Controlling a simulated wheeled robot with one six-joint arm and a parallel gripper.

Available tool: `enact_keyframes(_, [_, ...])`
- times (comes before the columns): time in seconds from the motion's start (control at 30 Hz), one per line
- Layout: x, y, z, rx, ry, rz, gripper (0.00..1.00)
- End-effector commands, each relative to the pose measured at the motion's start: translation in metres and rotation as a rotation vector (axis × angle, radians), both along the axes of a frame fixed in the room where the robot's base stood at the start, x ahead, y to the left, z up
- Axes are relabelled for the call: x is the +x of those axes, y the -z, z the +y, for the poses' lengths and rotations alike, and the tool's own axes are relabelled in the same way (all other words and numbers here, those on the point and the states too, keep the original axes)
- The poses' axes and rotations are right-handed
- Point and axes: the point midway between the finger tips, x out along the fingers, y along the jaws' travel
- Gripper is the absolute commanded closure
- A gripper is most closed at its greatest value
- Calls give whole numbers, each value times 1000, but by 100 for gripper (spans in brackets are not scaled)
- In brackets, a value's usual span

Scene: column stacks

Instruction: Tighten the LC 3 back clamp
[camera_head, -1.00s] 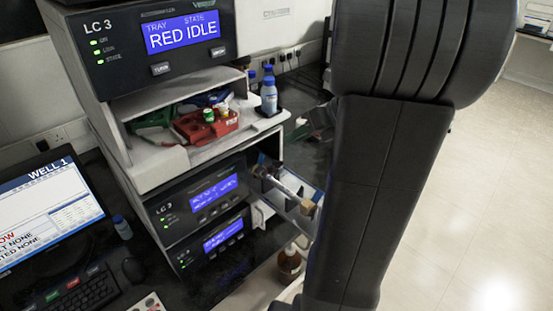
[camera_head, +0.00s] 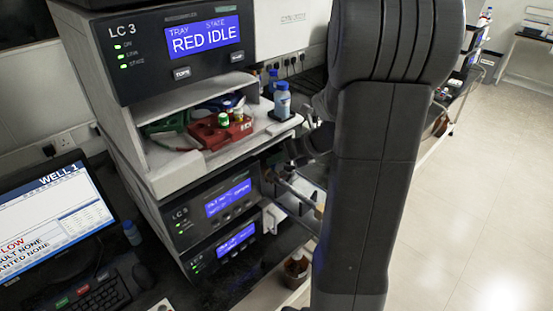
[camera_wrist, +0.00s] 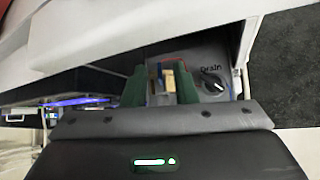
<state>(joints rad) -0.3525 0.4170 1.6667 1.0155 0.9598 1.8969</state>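The LC 3 unit (camera_head: 135,60) stands at left in the head view, with its screen reading "RED IDLE". On its lower right side a pale rod-like column (camera_head: 296,191) is partly hidden behind my arm. My gripper (camera_head: 305,150) is just above the column's inner end, close to the unit's side. In the wrist view, my gripper (camera_wrist: 160,88) has two green fingers standing apart. A small tan and gold piece (camera_wrist: 169,80) shows between or beyond them; contact is unclear. I cannot make out the back clamp for certain.
A knob marked "Drain" (camera_wrist: 212,82) is right of the fingers. A blue-capped bottle (camera_head: 282,101) and a red tray (camera_head: 218,130) sit on the unit's shelf. A monitor (camera_head: 55,215) stands at left. Open floor (camera_head: 460,200) lies at right.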

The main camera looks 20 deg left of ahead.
Motion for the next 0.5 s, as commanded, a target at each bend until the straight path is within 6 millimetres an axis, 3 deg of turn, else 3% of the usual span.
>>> enact_keyframes(0.47, [0, 10, 11, 0, 0, 0, 74])
enact_keyframes(0.5, [0, 10, 11, 0, 0, 0, 82])
